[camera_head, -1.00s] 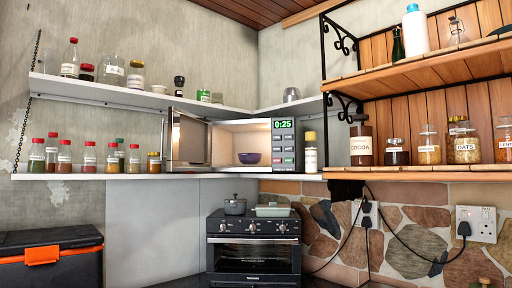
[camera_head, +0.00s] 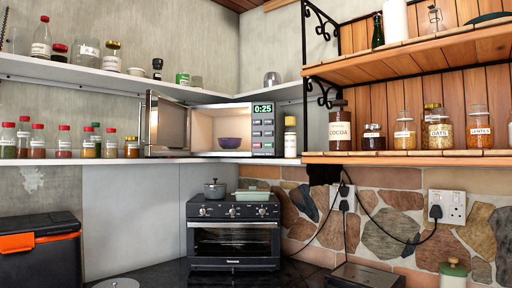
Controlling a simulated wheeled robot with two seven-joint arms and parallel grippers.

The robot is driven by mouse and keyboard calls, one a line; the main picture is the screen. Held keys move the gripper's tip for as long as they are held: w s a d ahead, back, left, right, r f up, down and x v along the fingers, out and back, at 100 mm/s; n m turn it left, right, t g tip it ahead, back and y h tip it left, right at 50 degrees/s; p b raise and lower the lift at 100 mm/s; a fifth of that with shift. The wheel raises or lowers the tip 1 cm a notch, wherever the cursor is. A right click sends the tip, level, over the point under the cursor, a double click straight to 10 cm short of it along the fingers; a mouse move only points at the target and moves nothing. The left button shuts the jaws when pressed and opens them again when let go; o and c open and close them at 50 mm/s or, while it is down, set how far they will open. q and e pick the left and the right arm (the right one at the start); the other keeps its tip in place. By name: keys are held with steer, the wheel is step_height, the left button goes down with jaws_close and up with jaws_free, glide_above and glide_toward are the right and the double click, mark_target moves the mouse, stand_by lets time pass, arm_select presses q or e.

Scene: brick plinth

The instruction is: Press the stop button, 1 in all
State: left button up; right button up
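A microwave (camera_head: 212,129) stands on the lower white corner shelf with its door (camera_head: 176,123) swung open to the left. A purple bowl (camera_head: 231,143) sits inside it. The control panel (camera_head: 264,134) on its right shows a green 0:25 display (camera_head: 263,108) above rows of small buttons, grey and reddish. The button labels are too small to read, so I cannot tell which is the stop button. Neither of my grippers is in view.
Below stands a black toaster oven (camera_head: 234,236) with a pot (camera_head: 214,189) and a green dish (camera_head: 252,194) on top. Spice jars (camera_head: 64,142) line the shelf to the left. Wooden shelves (camera_head: 405,157) with jars are at right. A black box (camera_head: 40,252) sits lower left.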

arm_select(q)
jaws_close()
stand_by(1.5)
